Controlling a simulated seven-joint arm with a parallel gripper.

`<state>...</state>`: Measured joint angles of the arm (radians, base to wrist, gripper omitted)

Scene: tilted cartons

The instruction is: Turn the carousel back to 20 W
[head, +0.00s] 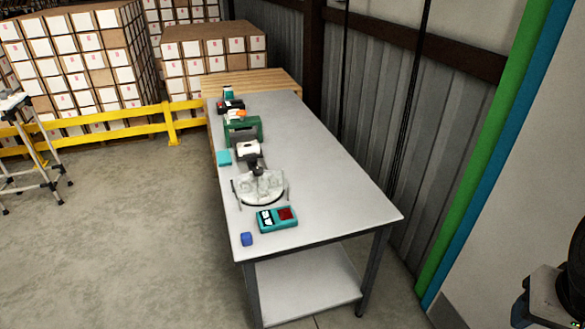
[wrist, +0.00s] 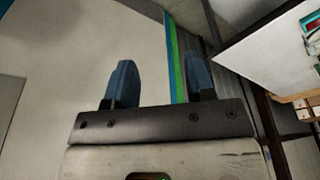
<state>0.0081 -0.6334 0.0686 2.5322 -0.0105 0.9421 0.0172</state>
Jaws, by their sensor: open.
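The carousel (head: 262,188) appears to be the round, pale grey device with a dark hub and thin side arms, standing on the near half of the table. Its marks are too small to read in the head view. My gripper (wrist: 159,80) shows in the wrist view with its two blue fingers wide apart and nothing between them. It is away from the carousel, and the carousel cannot be made out in the wrist view.
The table's right side is bare. A yellow rail (head: 100,117) and stacked cartons (head: 70,60) stand behind.

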